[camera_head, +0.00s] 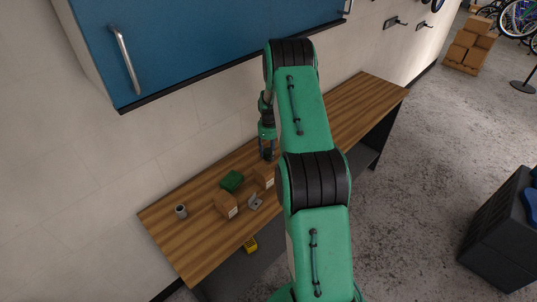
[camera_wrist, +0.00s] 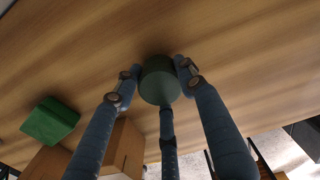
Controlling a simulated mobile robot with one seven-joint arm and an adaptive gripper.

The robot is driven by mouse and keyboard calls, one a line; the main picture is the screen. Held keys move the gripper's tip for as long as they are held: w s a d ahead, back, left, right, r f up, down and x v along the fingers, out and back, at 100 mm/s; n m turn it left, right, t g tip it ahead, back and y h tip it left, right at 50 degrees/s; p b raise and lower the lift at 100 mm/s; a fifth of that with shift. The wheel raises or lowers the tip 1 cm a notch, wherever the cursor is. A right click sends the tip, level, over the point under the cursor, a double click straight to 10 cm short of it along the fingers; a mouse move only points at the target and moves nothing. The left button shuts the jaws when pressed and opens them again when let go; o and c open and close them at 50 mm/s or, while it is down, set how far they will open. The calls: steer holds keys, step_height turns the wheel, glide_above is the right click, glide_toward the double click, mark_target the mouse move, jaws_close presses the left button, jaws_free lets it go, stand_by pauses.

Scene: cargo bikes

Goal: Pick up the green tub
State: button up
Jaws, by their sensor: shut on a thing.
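The green tub (camera_wrist: 160,82) is a round, dark green thing in the middle of the wrist view, over the wooden worktop. My gripper (camera_wrist: 159,86) is shut on it, with fingers at its left and right sides and another at its lower edge. In the head view my gripper (camera_head: 267,152) is low at the worktop, behind my arm. I cannot make out the tub there. Whether the tub touches the worktop is hard to tell.
The wooden worktop (camera_head: 185,244) also bears a green box (camera_head: 232,181), cardboard boxes (camera_head: 227,206), a grey cup (camera_head: 181,211) and a small grey thing (camera_head: 255,203). A blue cabinet (camera_head: 200,40) hangs above. The worktop's right part is clear.

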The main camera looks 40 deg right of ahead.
mark_target(268, 150)
steer(key=shift+r, duration=0.15)
step_height(268, 150, up, 10)
steer(key=shift+f, duration=0.15)
stand_by(0.3)
stand_by(0.4)
